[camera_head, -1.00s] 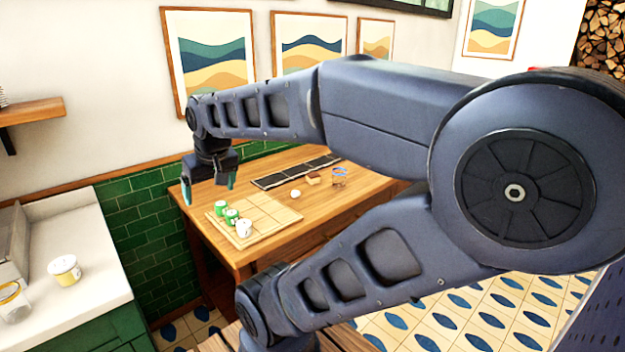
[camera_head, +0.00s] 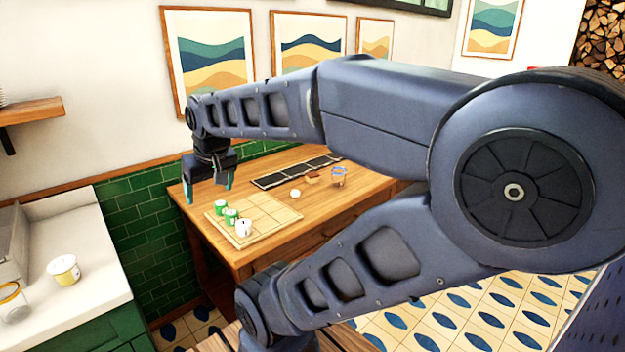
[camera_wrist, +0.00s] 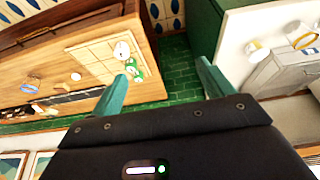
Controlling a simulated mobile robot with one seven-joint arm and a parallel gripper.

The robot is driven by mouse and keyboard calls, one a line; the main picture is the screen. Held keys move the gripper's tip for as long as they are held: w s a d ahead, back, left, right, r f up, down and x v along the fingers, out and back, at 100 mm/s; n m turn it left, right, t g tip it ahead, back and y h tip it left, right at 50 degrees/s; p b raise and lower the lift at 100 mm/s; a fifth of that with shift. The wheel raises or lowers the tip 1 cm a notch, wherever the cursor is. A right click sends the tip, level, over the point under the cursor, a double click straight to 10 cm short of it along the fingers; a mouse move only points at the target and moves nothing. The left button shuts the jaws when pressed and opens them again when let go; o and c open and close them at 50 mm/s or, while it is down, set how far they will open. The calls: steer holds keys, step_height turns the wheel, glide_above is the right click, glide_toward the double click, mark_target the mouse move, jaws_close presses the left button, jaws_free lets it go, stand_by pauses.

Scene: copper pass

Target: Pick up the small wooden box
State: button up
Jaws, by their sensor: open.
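The small wooden box (camera_head: 312,179) sits on the wooden table (camera_head: 290,222), between the dark tray strip and a small jar with a blue rim. My gripper (camera_head: 210,191) hangs above the table's left end, well to the left of the box. In the wrist view my gripper (camera_wrist: 160,78) has its two teal fingers wide apart, with nothing between them.
A pale grid board (camera_head: 272,222) on the table holds green and white cups (camera_head: 244,228). A white egg-like object (camera_head: 295,193), the jar (camera_head: 338,177) and the dark tray (camera_head: 270,182) are near the box. A white counter (camera_head: 95,285) stands at the left.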

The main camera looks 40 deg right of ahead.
mark_target(307, 175)
steer(key=w+d+f+n+g+h, duration=0.2)
steer(key=w+d+n+g+h, duration=0.1)
steer(key=w+d, duration=0.95)
steer(key=w+d+f+n+g+h, duration=0.2)
steer(key=w+d+n+h, duration=0.15)
steer(key=w+d, duration=0.9)
steer(key=w+d+f+n+g+h, duration=0.1)
steer(key=w+d+f+n+h, duration=0.1)
steer(key=d+f, duration=0.5)
steer(key=w+d+f+n+g+h, duration=0.1)
steer(key=w+d+f, duration=0.5)
steer(key=d, duration=0.7)
steer(key=w+d+f+n+h, duration=0.3)
steer(key=w+d+f+n, duration=0.1)
steer(key=d+f, duration=0.6)
steer(key=shift+w+n+g+h, duration=0.25)
steer(key=shift+w+n+g, duration=0.15)
steer(key=shift+n, duration=0.45)
steer(key=x, duration=0.5)
steer(key=shift+d+f, duration=0.15)
steer(key=shift+d, duration=0.15)
steer(key=shift+x, duration=2.6)
steer(key=shift+s, duration=0.15)
